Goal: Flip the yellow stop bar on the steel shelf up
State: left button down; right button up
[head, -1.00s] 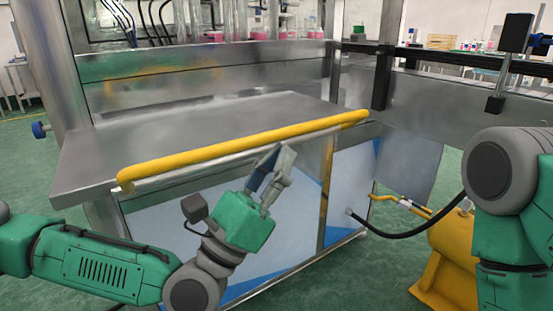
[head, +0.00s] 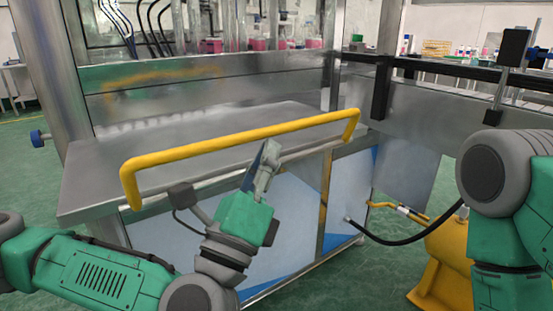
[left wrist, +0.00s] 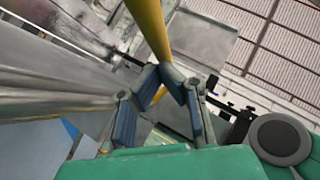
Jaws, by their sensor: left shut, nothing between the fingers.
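The yellow stop bar (head: 240,140) is a long U-shaped bar. It stands raised above the front edge of the steel shelf (head: 215,133), with its two end legs going down to the shelf's front. My left gripper (head: 268,152) is shut and empty, its fingertips pointing up just under the middle of the bar. In the left wrist view, the bar (left wrist: 148,25) runs from the top edge down to the fingertips (left wrist: 165,72); they look very close to it, and I cannot tell for sure if they touch. My right gripper is out of view; only part of that arm shows at the right.
A steel frame post (head: 45,55) rises at the left. A yellow base (head: 445,262) with a black hose (head: 385,235) stands at the lower right. Black rails and a clamp post (head: 507,75) are at the right. The shelf top is clear.

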pick_arm(q)
jog(key=n+y, duration=0.2)
jog(key=r+n+y, duration=0.1)
jog(key=shift+w+a+n+p, duration=0.25)
jog(key=shift+w+n+p, duration=0.05)
jog(key=shift+w+n, duration=0.1)
jog(key=shift+w+d, duration=0.15)
jog(key=shift+d, duration=0.05)
jog(key=shift+w+a+r, duration=0.1)
jog(key=shift+a, duration=0.4)
jog(key=shift+d, duration=0.2)
